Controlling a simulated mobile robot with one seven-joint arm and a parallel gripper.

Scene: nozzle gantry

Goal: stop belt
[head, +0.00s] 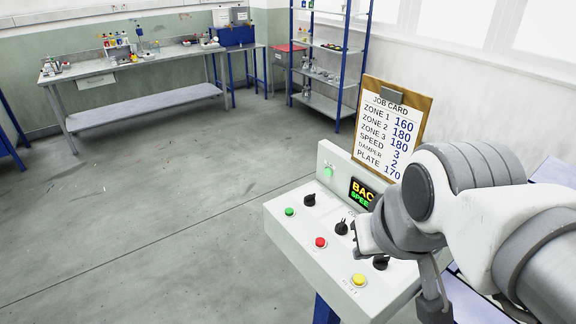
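The control box (300,232) has a white sloping top with buttons and knobs. A red button (320,242) is near the middle of its front. A green button (289,211) is at the left and a yellow button (359,279) at the lower right. Black knobs stand behind them: one at the left (309,199), one in the middle (341,228) and one at the right (380,262). My gripper (360,236) is over the panel, just right of the middle knob. Its fingers are mostly hidden by my arm, so their opening is unclear.
A display (361,193) on the box's back panel is partly covered by my arm; "BAC" and "SPEE" show. A green lamp (328,170) is lit beside it. A job card (391,125) stands behind. The floor to the left is clear up to a workbench (140,63).

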